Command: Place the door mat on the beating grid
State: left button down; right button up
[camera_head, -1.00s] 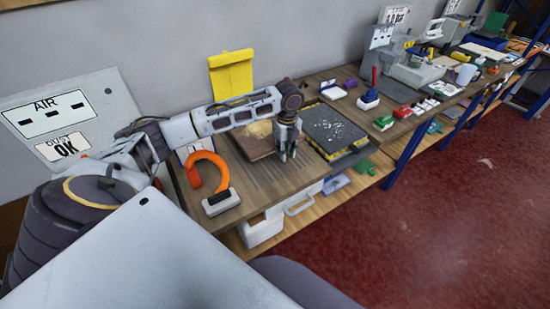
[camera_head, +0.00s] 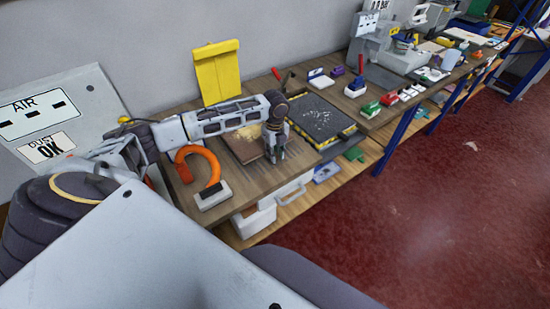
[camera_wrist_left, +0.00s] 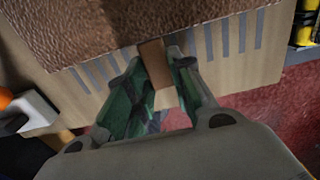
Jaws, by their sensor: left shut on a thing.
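The brown mat (camera_head: 243,146), with pale yellowish grit on top, lies flat on the wooden bench. Its textured brown surface fills the upper part of the left wrist view (camera_wrist_left: 150,22). My left gripper (camera_head: 274,156) points down at the mat's near right side. In the left wrist view the gripper (camera_wrist_left: 158,72) is shut on a narrow brown tab at the mat's edge. Grey slots (camera_wrist_left: 225,38) in the bench show beside the mat; they look like a grid partly covered by it. My right gripper is not in view.
A black speckled slab (camera_head: 318,116) with yellow-black edging lies right of the mat. A yellow panel (camera_head: 218,72) is behind. Tools and machines crowd the far bench; red floor lies in front.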

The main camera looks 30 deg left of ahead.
pick_arm(q)
jog(key=shift+f, duration=1.45)
jog(key=c, duration=1.3)
grip_release()
jog(key=shift+o, duration=0.2)
jog(key=shift+r, duration=0.15)
notch_tip(320, 180, up, 12)
jog(key=shift+b, duration=0.45)
